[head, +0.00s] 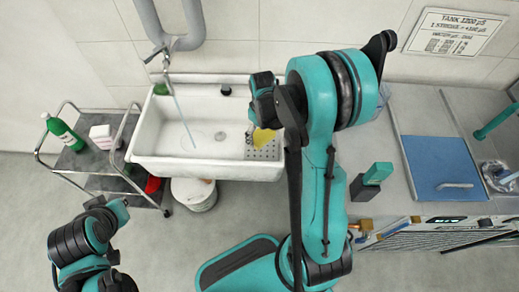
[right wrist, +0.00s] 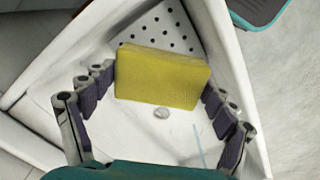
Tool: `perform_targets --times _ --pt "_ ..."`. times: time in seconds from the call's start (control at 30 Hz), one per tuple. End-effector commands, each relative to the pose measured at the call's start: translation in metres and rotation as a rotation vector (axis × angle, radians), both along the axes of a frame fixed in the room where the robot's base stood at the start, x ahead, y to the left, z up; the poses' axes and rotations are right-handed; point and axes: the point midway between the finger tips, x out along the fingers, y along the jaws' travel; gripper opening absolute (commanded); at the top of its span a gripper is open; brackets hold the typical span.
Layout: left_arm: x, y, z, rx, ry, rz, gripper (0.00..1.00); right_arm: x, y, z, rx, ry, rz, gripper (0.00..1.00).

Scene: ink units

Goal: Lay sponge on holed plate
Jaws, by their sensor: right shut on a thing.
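The yellow sponge (right wrist: 162,78) sits between the fingers of my right gripper (right wrist: 160,86) in the right wrist view, with a finger pad against each end. In the head view the sponge (head: 264,136) shows partly below my right gripper (head: 254,128). The holed plate (head: 265,153) is a pale plate with dark holes in the right end of the sink. It also shows in the right wrist view (right wrist: 150,22), partly hidden behind the sponge. I cannot tell whether the sponge touches it. My left arm is at the lower left, and its gripper's fingers cannot be made out.
The white sink (head: 150,150) has a tap (head: 165,65) and running water. A trolley (head: 95,158) with a green bottle (head: 62,133) stands left. A white bucket (head: 194,194) is below. A counter with a blue panel (head: 440,165) is at right.

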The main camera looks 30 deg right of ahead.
Motion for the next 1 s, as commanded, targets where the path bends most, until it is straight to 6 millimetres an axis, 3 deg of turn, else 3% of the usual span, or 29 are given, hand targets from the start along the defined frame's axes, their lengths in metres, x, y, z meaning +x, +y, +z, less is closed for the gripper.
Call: perform_targets --times 0.03,0.1,0.37,0.57,0.97,1.0 --pt "0.0 0.0 -0.01 0.0 0.0 0.0 0.0 0.0 0.0 -0.016 0.0 0.0 0.002 0.62" --pt "0.0 0.0 -0.016 0.0 0.0 0.0 0.0 0.0 0.0 -0.03 0.0 0.0 0.001 0.62" --pt "0.0 0.0 -0.025 0.0 0.0 0.0 0.0 0.0 0.001 -0.054 0.0 0.0 0.0 0.62" --pt "0.0 0.0 -0.039 0.0 0.0 0.0 0.0 0.001 0.001 -0.083 0.0 0.0 -0.001 0.62" --pt "0.0 0.0 -0.042 0.0 0.0 0.0 0.0 0.0 0.001 -0.087 0.0 0.0 -0.001 0.62" --pt "0.0 0.0 -0.041 0.0 0.0 0.0 0.0 0.0 0.001 -0.086 0.0 0.0 -0.001 0.96"
